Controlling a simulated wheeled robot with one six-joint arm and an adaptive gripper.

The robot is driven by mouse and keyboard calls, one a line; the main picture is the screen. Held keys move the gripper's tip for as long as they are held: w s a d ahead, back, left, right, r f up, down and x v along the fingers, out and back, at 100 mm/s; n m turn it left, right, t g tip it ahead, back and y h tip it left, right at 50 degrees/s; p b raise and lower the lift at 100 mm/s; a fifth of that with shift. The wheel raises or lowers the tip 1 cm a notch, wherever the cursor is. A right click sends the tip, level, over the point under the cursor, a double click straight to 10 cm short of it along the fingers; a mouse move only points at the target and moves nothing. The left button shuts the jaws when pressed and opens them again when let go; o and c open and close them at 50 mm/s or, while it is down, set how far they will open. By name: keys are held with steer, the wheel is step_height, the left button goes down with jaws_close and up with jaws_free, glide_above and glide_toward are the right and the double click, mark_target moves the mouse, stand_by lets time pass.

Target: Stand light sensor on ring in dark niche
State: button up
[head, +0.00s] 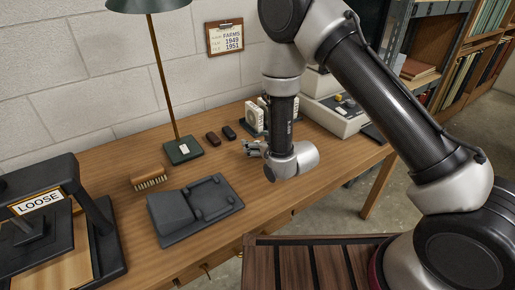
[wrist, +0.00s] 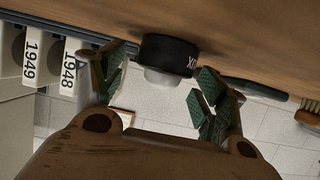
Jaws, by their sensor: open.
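The light sensor is a short black cylinder (wrist: 168,54) with a pale dome and white lettering, seen upside down in the wrist view. It stands against the wooden bench top. My gripper (wrist: 163,82) is open, with one green-padded finger on each side of it. A gap shows at the right finger; the left finger is very near, and I cannot tell if it touches. In the head view my gripper (head: 253,147) is low over the bench, and the sensor cannot be made out there. I cannot identify the niche or its ring in either view.
White binders (wrist: 68,68) marked 1948 and 1949 stand close by. A green-based lamp (head: 183,149), a brush (head: 149,179), a black cradle (head: 192,209) and a press labelled LOOSE (head: 107,248) stand to the left. Bare bench lies between the cradle and my gripper.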

steer(key=c, duration=1.2)
steer(key=shift+r, duration=0.1)
steer(key=shift+c, duration=0.2)
